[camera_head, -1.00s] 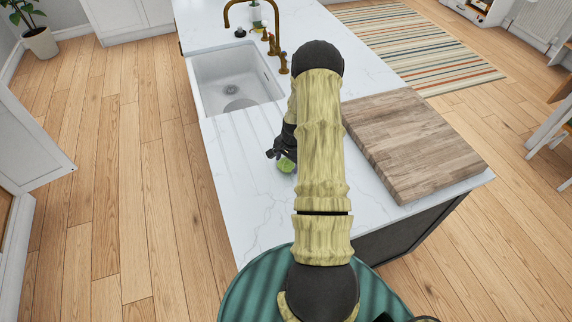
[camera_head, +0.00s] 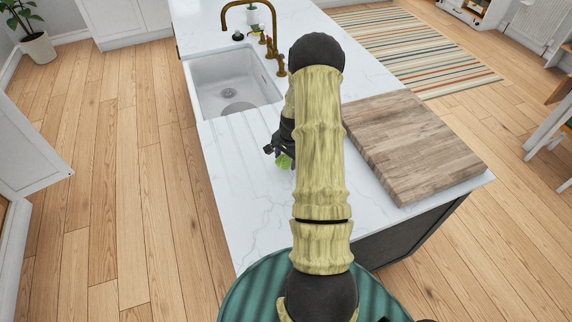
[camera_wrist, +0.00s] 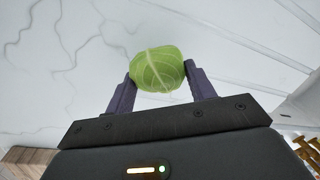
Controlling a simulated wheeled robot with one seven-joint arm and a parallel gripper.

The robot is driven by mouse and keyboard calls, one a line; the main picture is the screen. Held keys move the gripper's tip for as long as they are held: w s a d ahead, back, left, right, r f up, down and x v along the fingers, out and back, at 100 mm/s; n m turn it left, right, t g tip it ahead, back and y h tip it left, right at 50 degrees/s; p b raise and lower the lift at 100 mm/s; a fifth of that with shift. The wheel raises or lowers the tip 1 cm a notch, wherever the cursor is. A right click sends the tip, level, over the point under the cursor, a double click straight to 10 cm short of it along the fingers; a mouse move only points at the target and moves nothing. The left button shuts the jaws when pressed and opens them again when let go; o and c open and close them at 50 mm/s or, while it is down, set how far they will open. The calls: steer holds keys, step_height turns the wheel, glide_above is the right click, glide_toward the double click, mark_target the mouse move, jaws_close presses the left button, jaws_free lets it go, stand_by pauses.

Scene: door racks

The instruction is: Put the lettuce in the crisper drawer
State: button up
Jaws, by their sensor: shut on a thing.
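The lettuce (camera_wrist: 158,68) is a round, pale green head with light veins. In the wrist view it sits between the two dark fingers of my gripper (camera_wrist: 160,82), which are shut on it from both sides. In the head view the lettuce (camera_head: 284,162) shows just below my gripper (camera_head: 277,150), over the white marbled counter (camera_head: 253,205). My arm hides part of it, and I cannot tell how high above the counter it is. The crisper drawer is not recognisable in either view.
A white sink (camera_head: 232,85) with a brass tap (camera_head: 268,40) lies beyond my gripper. A wooden board (camera_head: 415,145) lies on the counter at right. A white door-like panel (camera_head: 30,145) stands at far left. Wooden floor (camera_head: 120,200) is clear between it and the island.

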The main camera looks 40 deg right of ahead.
mark_target(286, 157)
step_height(286, 157, up, 7)
steer(key=shift+b, duration=1.05)
